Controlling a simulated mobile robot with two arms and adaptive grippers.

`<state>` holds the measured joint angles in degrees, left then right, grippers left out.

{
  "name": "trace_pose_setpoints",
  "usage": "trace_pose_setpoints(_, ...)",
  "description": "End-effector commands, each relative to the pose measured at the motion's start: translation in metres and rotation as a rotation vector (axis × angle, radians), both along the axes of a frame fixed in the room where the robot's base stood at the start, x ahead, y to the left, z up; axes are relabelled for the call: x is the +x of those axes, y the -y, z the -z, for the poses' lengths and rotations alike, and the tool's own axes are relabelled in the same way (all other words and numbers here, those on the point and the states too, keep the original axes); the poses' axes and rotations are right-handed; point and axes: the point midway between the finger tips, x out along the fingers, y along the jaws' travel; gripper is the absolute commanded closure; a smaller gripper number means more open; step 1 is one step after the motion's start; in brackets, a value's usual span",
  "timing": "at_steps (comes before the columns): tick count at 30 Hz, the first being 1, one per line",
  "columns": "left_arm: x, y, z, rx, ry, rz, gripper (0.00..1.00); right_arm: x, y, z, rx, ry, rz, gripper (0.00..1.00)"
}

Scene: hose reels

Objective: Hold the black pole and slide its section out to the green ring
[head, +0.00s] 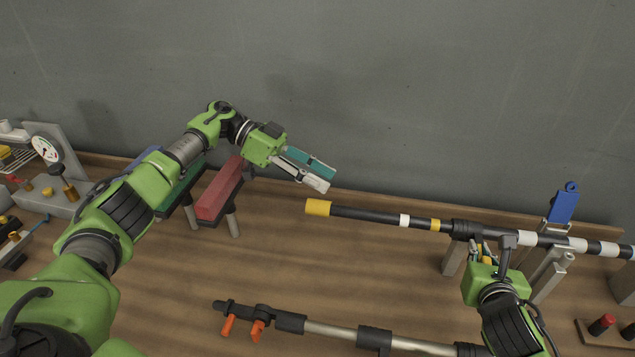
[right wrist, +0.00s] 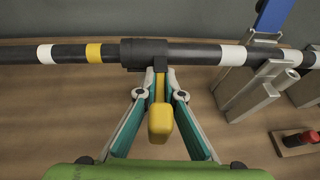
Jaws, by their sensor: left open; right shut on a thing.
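The black pole (head: 370,215) lies level across the right of the head view. It has a yellow end, white and yellow bands and a thick black collar (head: 466,229). The collar also shows in the right wrist view (right wrist: 144,53). A yellow handle (right wrist: 160,122) hangs below it. My right gripper (right wrist: 160,78) is shut on this handle, just under the pole. My left gripper (head: 327,181) is open and empty, above and behind the pole's yellow end and apart from it. I see no green ring on the visible pole.
Grey supports (head: 545,270) and a blue clamp lever (head: 564,203) stand by the pole at right. A second pole (head: 340,331) with orange grips lies in front. A red block (head: 220,190) on legs stands under my left arm. A gauge (head: 45,148) is far left.

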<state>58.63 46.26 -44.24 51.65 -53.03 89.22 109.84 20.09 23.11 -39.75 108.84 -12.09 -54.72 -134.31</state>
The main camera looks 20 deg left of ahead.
Motion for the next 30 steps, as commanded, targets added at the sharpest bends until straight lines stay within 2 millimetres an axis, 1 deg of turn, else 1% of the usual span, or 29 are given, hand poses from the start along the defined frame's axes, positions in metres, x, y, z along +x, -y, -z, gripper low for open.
trace_pose_setpoints(4, -0.015, 0.017, 0.003, 0.126, -0.012, 0.086, 0.57, 0.0, 0.0, 0.001, 0.0, -0.002, -0.001, 1.0)
trace_pose_setpoints(7, -0.03, 0.027, 0.01, 0.293, -0.022, 0.159, 0.57, 0.0, 0.0, 0.001, 0.0, -0.002, -0.001, 1.0)
trace_pose_setpoints(9, -0.039, 0.03, 0.014, 0.433, -0.021, 0.197, 0.57, 0.0, 0.0, 0.001, 0.0, -0.002, -0.001, 1.0)
trace_pose_setpoints(12, -0.046, 0.027, 0.016, 0.64, -0.004, 0.218, 0.57, 0.0, 0.0, 0.001, 0.0, -0.002, -0.001, 1.0)
trace_pose_setpoints(14, -0.048, 0.023, 0.014, 0.761, 0.017, 0.211, 0.57, 0.0, 0.0, 0.001, 0.0, -0.002, -0.001, 1.0)
trace_pose_setpoints(17, -0.046, 0.015, 0.005, 0.938, 0.062, 0.171, 0.57, 0.0, 0.0, 0.001, 0.0, -0.002, 0.0, 1.0)
trace_pose_setpoints(21, -0.04, 0.005, -0.011, 1.116, 0.129, 0.09, 0.57, 0.0, 0.0, 0.001, 0.0, -0.002, 0.0, 1.0)
trace_pose_setpoints(26, -0.035, -0.002, -0.026, 1.218, 0.182, 0.016, 0.57, 0.0, 0.0, 0.001, 0.0, -0.002, 0.0, 1.0)
trace_pose_setpoints(28, -0.034, -0.003, -0.027, 1.236, 0.19, 0.002, 0.57, 0.0, 0.0, 0.001, 0.0, -0.002, 0.0, 1.0)
trace_pose_setpoints(30, -0.033, -0.004, -0.024, 1.243, 0.194, -0.006, 0.57, 0.0, 0.0, 0.001, 0.0, -0.002, 0.0, 1.0)
